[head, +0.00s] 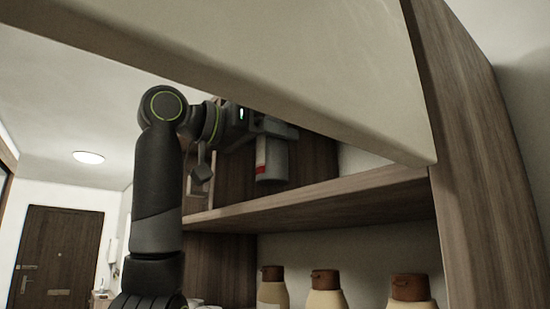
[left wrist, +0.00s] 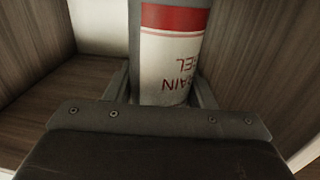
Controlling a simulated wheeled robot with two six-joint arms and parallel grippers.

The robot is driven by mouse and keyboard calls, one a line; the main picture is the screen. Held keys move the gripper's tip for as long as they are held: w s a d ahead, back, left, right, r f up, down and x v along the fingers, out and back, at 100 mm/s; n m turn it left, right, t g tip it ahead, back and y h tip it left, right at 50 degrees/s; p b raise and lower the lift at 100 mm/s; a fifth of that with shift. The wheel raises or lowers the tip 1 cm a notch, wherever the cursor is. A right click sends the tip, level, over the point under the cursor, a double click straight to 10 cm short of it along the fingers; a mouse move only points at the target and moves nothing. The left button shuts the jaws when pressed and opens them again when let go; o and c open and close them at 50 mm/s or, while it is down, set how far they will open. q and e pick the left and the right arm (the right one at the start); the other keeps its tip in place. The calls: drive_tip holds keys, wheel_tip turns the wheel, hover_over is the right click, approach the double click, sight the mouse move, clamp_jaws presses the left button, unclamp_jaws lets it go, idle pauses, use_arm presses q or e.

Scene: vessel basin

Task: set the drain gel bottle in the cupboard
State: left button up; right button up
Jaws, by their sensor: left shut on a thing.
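The drain gel bottle (head: 271,162) is grey with a red and white label. My left gripper (head: 268,130) is shut on it and holds it above the upper shelf of the cupboard (head: 330,195). In the left wrist view the bottle's label (left wrist: 172,55) faces the camera with its lettering upside down, and the gripper's fingers (left wrist: 160,90) are on either side of it. The head view does not clearly show whether the bottle's lower end touches the shelf. My right gripper is not in view.
A large pale panel (head: 300,60) crosses the top of the head view, in front of the cupboard. Several cream bottles with brown caps (head: 326,290) stand below the upper shelf. The wooden side wall (head: 480,150) is at the right. The shelf's right part looks clear.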

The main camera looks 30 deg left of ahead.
sight(276, 184)
use_arm(q)
wheel_tip(276, 184, down, 2)
drive_tip(key=shift+d+f, duration=0.1)
drive_tip(key=shift+f, duration=0.1)
drive_tip(key=shift+w+f, duration=0.25)
drive_tip(key=shift+f, duration=0.35)
drive_tip(key=shift+s, duration=0.1)
drive_tip(key=shift+d+f, duration=0.1)
drive_tip(key=shift+f, duration=0.05)
drive_tip(key=o, duration=1.1)
